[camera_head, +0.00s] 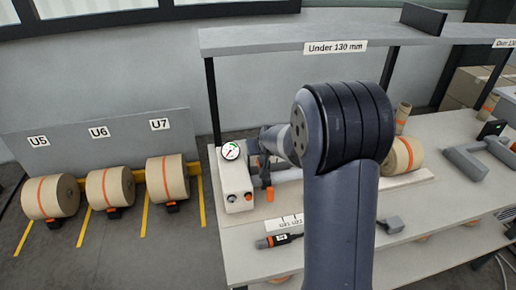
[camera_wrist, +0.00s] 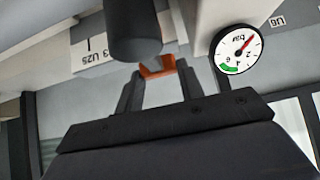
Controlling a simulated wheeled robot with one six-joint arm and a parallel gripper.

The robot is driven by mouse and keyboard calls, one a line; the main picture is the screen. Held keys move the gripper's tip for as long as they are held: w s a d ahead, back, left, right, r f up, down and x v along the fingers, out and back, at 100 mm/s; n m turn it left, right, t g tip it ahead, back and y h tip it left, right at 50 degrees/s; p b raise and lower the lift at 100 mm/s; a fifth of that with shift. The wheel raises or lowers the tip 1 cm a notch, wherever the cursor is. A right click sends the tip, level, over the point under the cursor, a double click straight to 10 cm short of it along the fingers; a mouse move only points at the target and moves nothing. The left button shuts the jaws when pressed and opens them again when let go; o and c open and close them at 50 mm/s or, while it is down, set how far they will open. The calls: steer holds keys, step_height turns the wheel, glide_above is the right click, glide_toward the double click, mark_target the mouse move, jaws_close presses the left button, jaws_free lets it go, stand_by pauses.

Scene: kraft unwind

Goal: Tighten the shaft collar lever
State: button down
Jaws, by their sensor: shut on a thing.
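The orange lever (camera_wrist: 157,68) shows in the wrist view between the two dark fingertips of my gripper (camera_wrist: 159,75), which is shut on it. A dark round cylinder (camera_wrist: 133,30), which looks like the collar or shaft end, is just above the lever in that view. In the head view an orange piece (camera_head: 269,193) hangs beside the white gauge box, at the shaft. My arm hides much of the shaft, and my fingers are hard to make out there. A kraft roll (camera_head: 405,156) is partly hidden on the right of my arm.
The white box (camera_head: 235,185) carries a pressure gauge (camera_head: 230,151), also close on the right in the wrist view (camera_wrist: 238,50). A dark tool with an orange ring (camera_head: 279,240) lies on the bench front. Several kraft rolls (camera_head: 110,188) stand left. A shelf (camera_head: 300,38) overhangs the bench.

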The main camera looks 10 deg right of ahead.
stand_by(0.3)
steer(key=c, duration=0.9)
jaws_free()
steer(key=b+v, duration=0.1)
steer(key=v, duration=1)
steer(key=shift+b, duration=0.3)
steer(key=shift+w+f, duration=0.1)
steer(key=p+x, duration=0.1)
steer(key=x, duration=0.9)
steer(key=shift+w+f+p, duration=0.2)
steer(key=shift+p, duration=0.1)
